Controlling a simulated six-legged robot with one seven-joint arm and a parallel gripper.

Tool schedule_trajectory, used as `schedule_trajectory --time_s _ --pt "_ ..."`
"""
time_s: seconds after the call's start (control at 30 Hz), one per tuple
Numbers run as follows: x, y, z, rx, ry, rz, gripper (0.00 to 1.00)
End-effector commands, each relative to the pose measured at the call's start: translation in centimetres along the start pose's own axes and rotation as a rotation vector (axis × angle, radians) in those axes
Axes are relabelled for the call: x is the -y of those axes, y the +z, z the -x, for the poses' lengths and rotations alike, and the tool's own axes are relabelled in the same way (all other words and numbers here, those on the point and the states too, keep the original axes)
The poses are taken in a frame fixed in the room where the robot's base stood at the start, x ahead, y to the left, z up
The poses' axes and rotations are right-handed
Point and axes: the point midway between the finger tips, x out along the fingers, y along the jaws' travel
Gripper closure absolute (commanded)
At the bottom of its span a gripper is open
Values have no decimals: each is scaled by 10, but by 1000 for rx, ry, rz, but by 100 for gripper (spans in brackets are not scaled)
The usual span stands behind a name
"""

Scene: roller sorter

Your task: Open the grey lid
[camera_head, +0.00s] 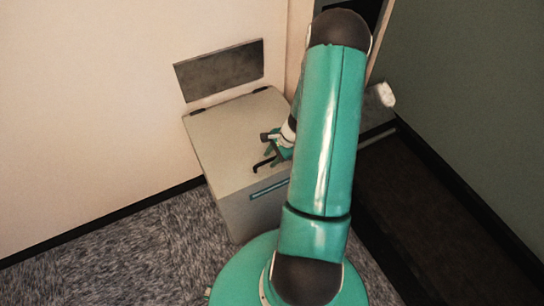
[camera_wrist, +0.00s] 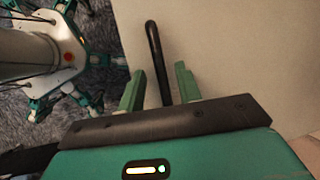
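The grey lid (camera_head: 225,140) lies closed on top of a box against the wall; its pale surface fills much of the wrist view (camera_wrist: 235,60). A black bar handle (camera_head: 262,164) sits on the lid near its front edge. My gripper (camera_head: 274,150) is at the handle, low over the lid, partly hidden by my arm. In the wrist view, the two green fingers of my gripper (camera_wrist: 158,82) are apart, with the black handle (camera_wrist: 153,50) between them. Gaps show on both sides of the handle. The right part of the lid is hidden behind my arm.
The grey box (camera_head: 240,215) stands on carpet (camera_head: 100,255), with a teal-edged slot on its front. A dark panel (camera_head: 220,70) is on the wall behind the lid. A dark low channel (camera_head: 420,215) and a green wall (camera_head: 465,90) are on the right.

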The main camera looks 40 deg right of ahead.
Motion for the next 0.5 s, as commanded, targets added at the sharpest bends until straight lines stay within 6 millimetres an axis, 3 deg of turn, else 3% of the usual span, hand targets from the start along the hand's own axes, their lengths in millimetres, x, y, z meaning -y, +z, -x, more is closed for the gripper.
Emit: schedule_trajectory --time_s 0.23,0.4,0.5 --pt "1 0 -1 0 0 1 68" --pt "1 0 0 0 0 1 100" --pt "1 0 0 0 -1 1 100"
